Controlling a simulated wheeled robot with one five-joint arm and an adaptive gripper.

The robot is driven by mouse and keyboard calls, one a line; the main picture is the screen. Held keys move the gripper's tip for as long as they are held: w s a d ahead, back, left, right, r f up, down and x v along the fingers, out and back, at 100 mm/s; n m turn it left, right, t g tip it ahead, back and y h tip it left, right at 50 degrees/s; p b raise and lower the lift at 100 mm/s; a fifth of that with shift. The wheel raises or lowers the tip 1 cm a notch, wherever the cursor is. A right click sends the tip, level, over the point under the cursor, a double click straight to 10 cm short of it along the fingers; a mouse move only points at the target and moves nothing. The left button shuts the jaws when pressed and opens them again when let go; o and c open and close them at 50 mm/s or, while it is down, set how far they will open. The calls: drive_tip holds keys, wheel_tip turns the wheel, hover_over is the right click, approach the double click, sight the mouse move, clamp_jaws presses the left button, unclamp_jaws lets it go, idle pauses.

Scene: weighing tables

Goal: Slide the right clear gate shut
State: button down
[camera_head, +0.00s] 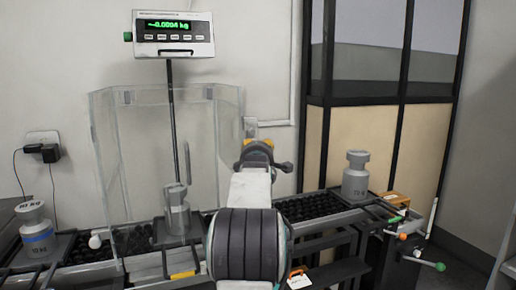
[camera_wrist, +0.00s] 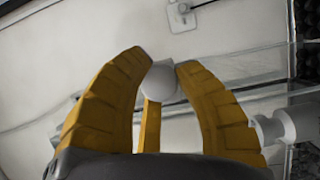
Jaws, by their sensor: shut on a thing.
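The clear enclosure (camera_head: 108,140) stands around the middle of the roller line, with transparent side panels. Its right clear gate (camera_head: 230,125) is partly hidden behind my arm, so how far it stands open cannot be told. In the wrist view, my gripper (camera_wrist: 161,66) has its yellow fingers closed around a pale round knob (camera_wrist: 160,85). The clear panel's edges (camera_wrist: 245,82) run across behind the fingers. In the head view only a small yellow part of my gripper (camera_head: 250,128) shows beyond the dark wrist.
A grey weight (camera_head: 177,213) stands inside the enclosure. Other weights stand on the line at left (camera_head: 37,230) and right (camera_head: 357,178). A scale display (camera_head: 173,34) rises on a pole behind.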

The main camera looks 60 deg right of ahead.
wheel_tip(320, 180, down, 24)
drive_tip(key=b, duration=1.9)
drive_tip(key=shift+r, duration=0.15)
drive_tip(key=c, duration=1.4)
unclamp_jaws()
drive_tip(key=shift+s, duration=0.1)
drive_tip(key=shift+o, duration=1.2)
drive_tip(key=v, duration=1.2)
